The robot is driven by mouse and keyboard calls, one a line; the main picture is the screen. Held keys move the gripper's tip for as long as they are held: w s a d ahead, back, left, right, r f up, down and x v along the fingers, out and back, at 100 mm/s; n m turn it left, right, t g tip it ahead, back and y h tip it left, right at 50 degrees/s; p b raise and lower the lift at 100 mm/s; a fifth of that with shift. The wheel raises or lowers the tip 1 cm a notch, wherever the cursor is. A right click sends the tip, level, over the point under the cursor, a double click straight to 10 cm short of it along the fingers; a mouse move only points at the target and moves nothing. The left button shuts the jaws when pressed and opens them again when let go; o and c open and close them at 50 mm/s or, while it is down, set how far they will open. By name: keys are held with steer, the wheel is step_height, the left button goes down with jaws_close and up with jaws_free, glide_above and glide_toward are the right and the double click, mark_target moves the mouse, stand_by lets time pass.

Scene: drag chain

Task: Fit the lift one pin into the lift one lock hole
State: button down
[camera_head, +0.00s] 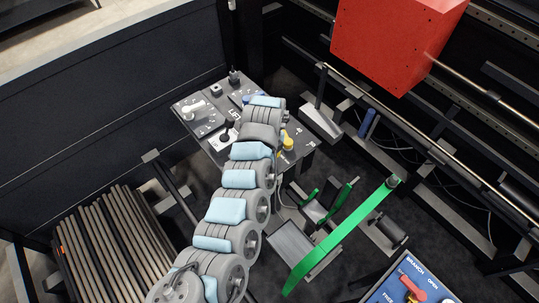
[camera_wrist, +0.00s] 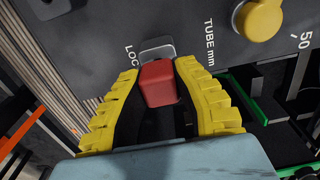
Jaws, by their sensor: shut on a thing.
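My gripper (camera_wrist: 160,95) has two yellow ribbed fingers on black pads. In the wrist view they are shut around a red block-shaped piece (camera_wrist: 158,82), which looks like the head of the lift one pin. The rest of the pin is hidden. Just beyond the red piece, a light grey metal plate (camera_wrist: 157,48) shows on the dark panel, beside a partly covered label beginning "LOC". I cannot see the lock hole, or whether the pin is in it. In the head view my arm reaches over the dark control panel (camera_head: 190,122) and hides the gripper.
A yellow knob (camera_wrist: 260,18) stands on the panel near the label "TUBE mm". A green bar (camera_head: 340,238) slants to the right of my arm. A red box (camera_head: 395,40) is at upper right. Long rods (camera_head: 110,245) lie at lower left.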

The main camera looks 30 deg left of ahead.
steer(key=shift+f, duration=0.7)
steer(key=c, duration=0.9)
jaws_free()
step_height(320, 180, up, 12)
steer(key=shift+r, duration=0.1)
